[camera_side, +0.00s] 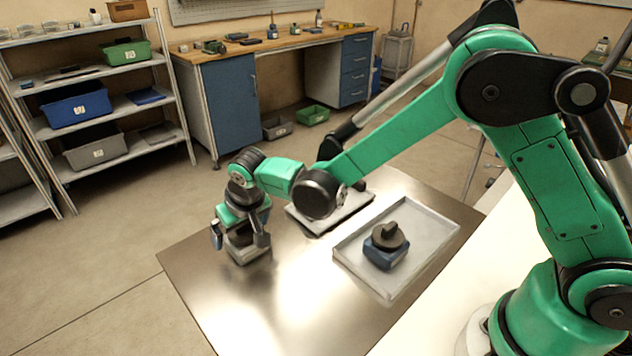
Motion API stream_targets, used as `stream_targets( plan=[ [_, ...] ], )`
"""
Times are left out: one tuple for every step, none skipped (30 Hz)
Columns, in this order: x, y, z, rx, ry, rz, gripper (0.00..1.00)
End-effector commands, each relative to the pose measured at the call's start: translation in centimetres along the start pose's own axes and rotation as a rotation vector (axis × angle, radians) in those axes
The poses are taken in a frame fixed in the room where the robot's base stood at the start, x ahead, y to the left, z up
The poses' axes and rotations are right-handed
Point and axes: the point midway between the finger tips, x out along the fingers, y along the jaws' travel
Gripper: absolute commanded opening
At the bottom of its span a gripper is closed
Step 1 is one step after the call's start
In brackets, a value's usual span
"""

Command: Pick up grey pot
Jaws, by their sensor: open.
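The grey pot (249,255) stands at the far left part of the metal table, with a dark round part on top. My gripper (239,241) is directly above it, pointing down. Its jaws are open, with one finger on the left and one on the right of the pot's dark upper part. I cannot tell whether the fingers touch it. The gripper hides much of the pot's top.
A light grey tray (436,226) at the right holds a blue pot (383,255) with a dark knobbed top. A second tray (318,222) lies behind my forearm, partly hidden. The front of the metal table (270,315) is clear.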

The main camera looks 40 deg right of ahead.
Motion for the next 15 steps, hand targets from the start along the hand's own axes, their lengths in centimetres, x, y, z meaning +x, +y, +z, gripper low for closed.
stream_targets(
  plan=[
    [0.02,0.01,0.00,0.000,0.000,0.000,1.00],
    [0.01,0.01,0.00,0.000,0.000,0.000,1.00],
    [0.01,0.01,0.00,0.000,0.000,0.000,1.00],
    [0.00,0.01,-0.01,0.000,0.000,0.000,1.00],
    [0.00,0.01,-0.01,0.000,0.000,0.000,1.00],
    [-0.01,0.02,-0.01,0.000,0.000,0.000,0.91],
    [-0.01,0.02,-0.01,0.000,0.000,0.000,0.83],
    [-0.01,0.02,-0.01,0.000,0.000,0.000,0.74],
    [-0.02,0.01,-0.01,0.000,0.000,0.000,0.63],
    [-0.02,0.01,-0.01,0.000,0.000,0.000,0.55],
    [-0.02,0.01,-0.01,0.000,0.000,0.000,0.46],
    [-0.02,0.01,-0.01,0.000,0.000,0.000,0.35],
    [-0.02,0.01,-0.01,0.000,0.000,0.000,0.26],
    [-0.03,0.01,-0.01,0.000,0.000,0.000,0.18],
    [-0.03,0.01,-0.01,0.000,0.000,0.000,0.06]
  ],
)
